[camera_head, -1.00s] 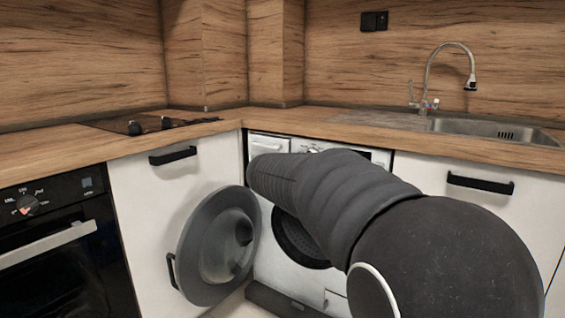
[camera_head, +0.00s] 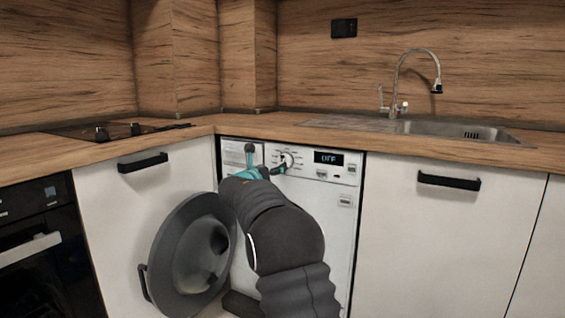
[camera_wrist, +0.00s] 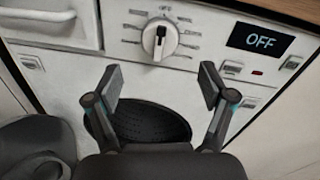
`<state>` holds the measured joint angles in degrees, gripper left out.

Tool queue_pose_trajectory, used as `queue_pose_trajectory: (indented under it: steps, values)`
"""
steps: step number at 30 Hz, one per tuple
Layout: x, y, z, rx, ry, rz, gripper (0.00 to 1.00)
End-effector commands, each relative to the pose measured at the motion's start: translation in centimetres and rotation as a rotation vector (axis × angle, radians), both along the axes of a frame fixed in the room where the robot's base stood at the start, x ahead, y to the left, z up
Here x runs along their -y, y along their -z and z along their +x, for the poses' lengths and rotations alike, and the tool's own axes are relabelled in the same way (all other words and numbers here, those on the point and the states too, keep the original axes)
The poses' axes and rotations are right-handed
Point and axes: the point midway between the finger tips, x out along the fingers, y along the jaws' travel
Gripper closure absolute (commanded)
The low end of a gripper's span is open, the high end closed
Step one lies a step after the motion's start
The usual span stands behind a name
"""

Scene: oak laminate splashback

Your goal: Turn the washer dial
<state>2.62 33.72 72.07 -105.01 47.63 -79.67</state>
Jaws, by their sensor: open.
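The white washer (camera_head: 335,215) stands under the counter, and its display (camera_head: 329,158) reads OFF. Its round dial (camera_head: 287,160) is on the upper panel, left of the display. In the wrist view the dial (camera_wrist: 160,38) shows a dark mark on its knob and printed positions around it. My gripper (camera_head: 266,158) is in front of the panel, close to the dial. In the wrist view my gripper (camera_wrist: 160,82) is open and empty, its fingertips apart and below the dial in the picture. The dial lies between the fingers' directions, with no contact visible.
The washer's round door (camera_head: 165,250) hangs open at the left, beside my arm. The detergent drawer (camera_wrist: 52,22) is left of the dial. The counter edge (camera_head: 330,139) runs just above the panel. Cabinet handles (camera_head: 448,181) stick out on both sides.

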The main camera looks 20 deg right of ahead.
Motion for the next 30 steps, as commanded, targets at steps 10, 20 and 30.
queue_pose_trajectory:
  steps: [10, 20, 30]
  values:
    - [4.7, -0.1, 4.1, 0.002, 0.001, 0.001, 0.18]
    - [6.6, 0.0, 5.9, 0.001, -0.001, 0.001, 0.18]
    - [6.7, 0.0, 5.9, 0.001, -0.001, 0.001, 0.26]
